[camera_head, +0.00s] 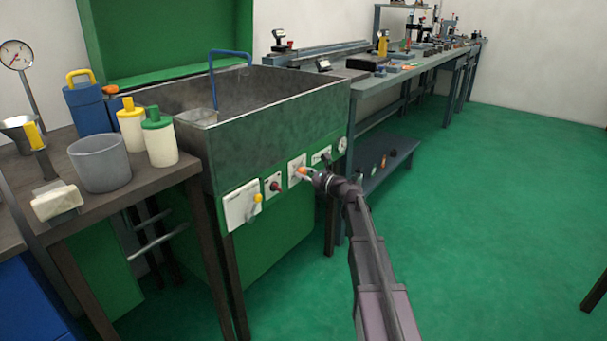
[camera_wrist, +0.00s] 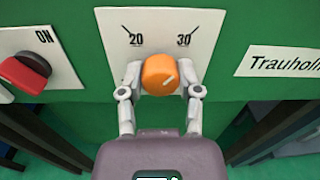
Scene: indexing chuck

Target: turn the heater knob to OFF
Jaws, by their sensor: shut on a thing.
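An orange knob (camera_wrist: 160,74) sits on a white plate (camera_wrist: 158,24) marked 20 and 30, on a green panel. Its pale line slants up to the right, on the side of the 30. My gripper (camera_wrist: 161,80) has one finger on each side of this knob and is shut on it. In the head view the orange knob (camera_head: 301,171) is partly hidden by my gripper (camera_head: 311,175). To its left a red knob (camera_wrist: 23,72) sits on a plate with ON at upper right. No OFF mark or heater label is readable.
The panel is on the front of a metal tank (camera_head: 280,115). A yellow knob (camera_head: 257,198) is at its left end, a round dial (camera_head: 342,145) at its right. A side table (camera_head: 125,190) with containers stands left. Green floor (camera_head: 480,220) is open at right.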

